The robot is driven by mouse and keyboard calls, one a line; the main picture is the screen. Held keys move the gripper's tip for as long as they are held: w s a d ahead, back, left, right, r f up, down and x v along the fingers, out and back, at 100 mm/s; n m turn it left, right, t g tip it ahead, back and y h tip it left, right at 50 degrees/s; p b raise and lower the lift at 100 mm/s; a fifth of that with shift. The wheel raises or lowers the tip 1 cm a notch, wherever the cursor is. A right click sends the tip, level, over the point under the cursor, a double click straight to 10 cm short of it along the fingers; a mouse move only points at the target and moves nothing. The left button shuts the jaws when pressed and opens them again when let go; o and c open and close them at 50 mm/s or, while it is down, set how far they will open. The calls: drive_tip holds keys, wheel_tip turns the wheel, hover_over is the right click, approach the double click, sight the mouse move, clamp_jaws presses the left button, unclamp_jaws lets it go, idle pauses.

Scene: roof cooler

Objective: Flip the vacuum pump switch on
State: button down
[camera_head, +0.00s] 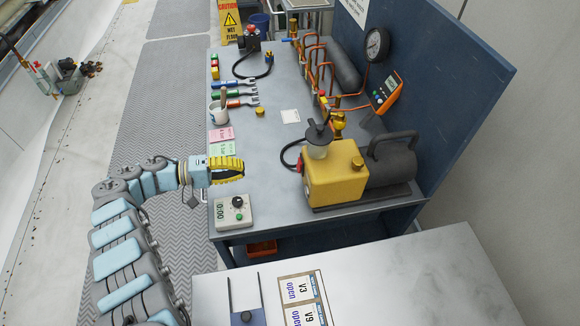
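The vacuum pump has a yellow body (335,178) and a dark grey motor with a handle (393,168). It stands upright on the right front part of the metal workbench (275,190). A translucent cup with a black fitting sits on its top.
A white timer box (233,211) lies just below my gripper. Pink (221,134) and green notes, wrenches (235,93) and a mug (218,112) line the left side. Copper pipes, a gauge (376,45) and an orange meter (387,92) stand behind the pump. The bench middle is fairly clear.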

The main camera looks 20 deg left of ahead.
drive_tip(key=shift+d, duration=0.15)
approach(299, 165)
drive_tip(key=w+d+f, duration=0.1)
drive_tip(key=w+d, duration=0.1)
drive_tip(key=w+d+f, duration=0.1)
drive_tip(key=d, duration=0.1)
drive_tip(key=w+d+p, duration=0.1)
drive_tip(key=w+d, duration=0.1)
drive_tip(key=shift+w+f, duration=0.3)
drive_tip(key=shift+f, duration=0.1)
idle(0.3)
